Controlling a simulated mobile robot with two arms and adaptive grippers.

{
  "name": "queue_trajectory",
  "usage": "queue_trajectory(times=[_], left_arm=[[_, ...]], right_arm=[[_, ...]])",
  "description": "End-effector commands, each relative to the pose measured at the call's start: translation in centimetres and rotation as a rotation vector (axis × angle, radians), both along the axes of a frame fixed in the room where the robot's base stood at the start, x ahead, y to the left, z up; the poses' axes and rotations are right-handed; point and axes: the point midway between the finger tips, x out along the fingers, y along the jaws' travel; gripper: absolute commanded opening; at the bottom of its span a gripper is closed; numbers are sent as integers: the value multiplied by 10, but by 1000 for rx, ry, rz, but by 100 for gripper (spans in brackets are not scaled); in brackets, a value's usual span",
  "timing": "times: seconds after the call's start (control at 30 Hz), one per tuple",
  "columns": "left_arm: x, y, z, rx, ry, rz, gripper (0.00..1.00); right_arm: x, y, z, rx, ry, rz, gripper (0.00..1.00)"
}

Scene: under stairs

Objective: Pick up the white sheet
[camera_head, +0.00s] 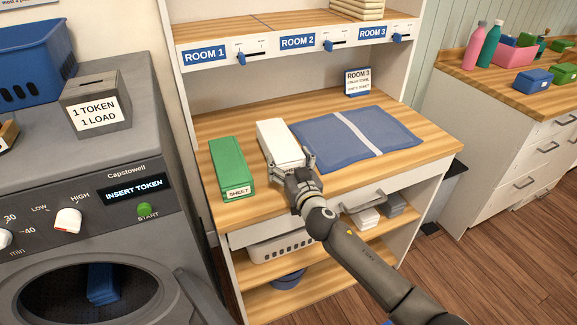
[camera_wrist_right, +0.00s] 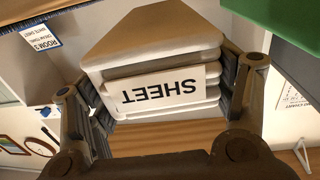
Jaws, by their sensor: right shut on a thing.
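The white sheet (camera_head: 280,141) is a folded stack on the wooden worktop, between a green folded sheet and a blue mat. In the right wrist view the white sheet (camera_wrist_right: 150,62) shows its layers and a label reading SHEET. My right gripper (camera_head: 291,164) is at its near end, with one finger on each side. In the right wrist view my right gripper (camera_wrist_right: 160,100) is shut on it. I cannot tell whether the sheet is lifted clear of the worktop. My left gripper is not in view.
The green sheet (camera_head: 231,167) lies close to the left. The blue mat (camera_head: 335,146) with a white stripe lies to the right. A ROOM 3 card (camera_head: 357,82) stands behind. A shelf (camera_head: 290,28) with ROOM labels overhangs the back. A washing machine (camera_head: 95,215) stands at left.

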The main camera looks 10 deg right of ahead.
Motion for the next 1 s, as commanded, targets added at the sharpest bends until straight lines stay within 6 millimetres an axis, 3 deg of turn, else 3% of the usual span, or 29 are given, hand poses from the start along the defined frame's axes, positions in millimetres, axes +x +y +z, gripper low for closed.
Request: queue_trajectory(times=[0.37, 0.7, 1.0], left_arm=[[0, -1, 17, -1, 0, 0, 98], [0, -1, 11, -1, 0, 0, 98], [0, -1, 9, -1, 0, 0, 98]], right_arm=[[-49, -18, 66, 0, -8, 2, 37], [-105, -39, 88, 0, -5, 2, 37], [-128, -49, 100, 0, -6, 0, 37]])
